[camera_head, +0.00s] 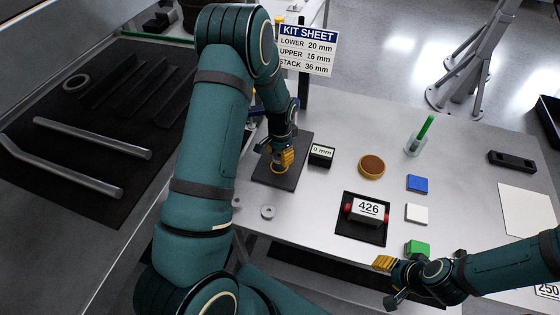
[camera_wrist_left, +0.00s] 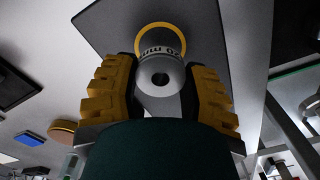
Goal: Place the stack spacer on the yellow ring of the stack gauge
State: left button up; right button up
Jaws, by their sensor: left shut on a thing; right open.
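My left gripper (camera_head: 283,158) is shut on a grey spacer. In the left wrist view the spacer (camera_wrist_left: 160,72) sits between the yellow finger pads; it is round with a central hole and dark, upside-down lettering on its side that seems to read 20 mm. Beyond it in that view is the yellow ring (camera_wrist_left: 182,38) on the dark plate of the stack gauge (camera_wrist_left: 112,20); the spacer overlaps part of the ring. I cannot tell whether they touch. The gauge plate (camera_head: 293,178) is beneath the gripper in the head view, beside a display (camera_head: 321,153) reading 0 mm. My right gripper (camera_head: 383,263) is open and empty.
A display reading 426 (camera_head: 368,209) sits on a black mat. A brown disc (camera_head: 372,166), coloured blocks (camera_head: 417,184) and a green stick in a cup (camera_head: 415,145) stand to the right. The kit sheet (camera_head: 306,50) is behind.

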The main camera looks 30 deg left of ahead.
aim_at(280, 166)
pick_arm(q)
notch_tip(280, 166, down, 3)
jog(key=shift+s+f, duration=0.1)
jog(key=shift+f, duration=0.25)
jog(key=shift+f, duration=0.1)
jog(key=o, duration=1.2)
jog(key=shift+o, duration=0.2)
